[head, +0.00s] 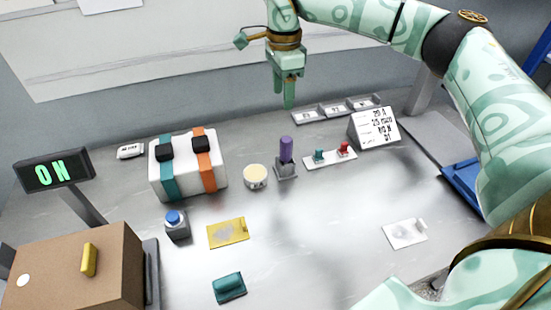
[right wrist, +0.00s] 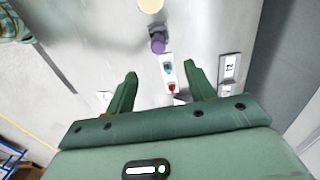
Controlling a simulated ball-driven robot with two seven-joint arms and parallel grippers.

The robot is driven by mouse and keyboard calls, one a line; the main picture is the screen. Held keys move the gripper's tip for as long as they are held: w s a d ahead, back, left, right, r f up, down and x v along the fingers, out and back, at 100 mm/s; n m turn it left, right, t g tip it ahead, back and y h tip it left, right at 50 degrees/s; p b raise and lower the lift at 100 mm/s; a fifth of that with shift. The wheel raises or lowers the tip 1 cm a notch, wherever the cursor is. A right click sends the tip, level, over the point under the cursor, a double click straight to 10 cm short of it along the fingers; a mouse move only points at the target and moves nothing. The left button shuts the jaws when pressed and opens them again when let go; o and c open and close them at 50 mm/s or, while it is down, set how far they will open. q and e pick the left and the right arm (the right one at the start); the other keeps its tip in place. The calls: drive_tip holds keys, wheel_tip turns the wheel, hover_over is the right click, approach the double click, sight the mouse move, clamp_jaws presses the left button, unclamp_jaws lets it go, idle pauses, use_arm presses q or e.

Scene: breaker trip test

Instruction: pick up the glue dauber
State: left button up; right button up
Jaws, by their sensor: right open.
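The likely glue dauber is a purple upright cylinder (head: 286,149) standing in a small grey holder (head: 286,170) near the middle of the worktop. It also shows in the right wrist view (right wrist: 158,44), beyond the fingertips. My right gripper (head: 289,101) points down above the back of the worktop, behind the dauber and apart from it. In the right wrist view its two fingers (right wrist: 158,70) are spread, with nothing between them. My left gripper is not in view.
A cream-topped round pot (head: 255,176) stands just left of the holder. A plate with teal and red pieces (head: 330,156) and a white sign (head: 375,127) are to the right. A strapped white box (head: 187,175) is left.

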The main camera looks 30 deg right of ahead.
sight(286, 139)
wheel_tip(286, 139, down, 10)
drive_tip(key=b, duration=0.3)
drive_tip(key=shift+s, duration=0.1)
drive_tip(key=shift+s+f, duration=0.1)
drive_tip(key=shift+f, duration=0.45)
drive_tip(key=f, duration=0.1)
drive_tip(key=f+b, duration=0.1)
drive_tip(key=f, duration=0.1)
drive_tip(key=d+f+b, duration=0.1)
drive_tip(key=shift+s+f, duration=0.3)
drive_tip(key=shift+f+b, duration=0.35)
drive_tip(key=shift+f, duration=0.05)
drive_tip(key=shift+a+r, duration=0.1)
drive_tip(key=shift+r, duration=0.05)
drive_tip(key=shift+c, duration=0.8)
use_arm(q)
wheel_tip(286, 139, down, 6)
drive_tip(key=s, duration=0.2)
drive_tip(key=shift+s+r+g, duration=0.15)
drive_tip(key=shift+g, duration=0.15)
use_arm(e)
drive_tip(key=c, duration=0.9)
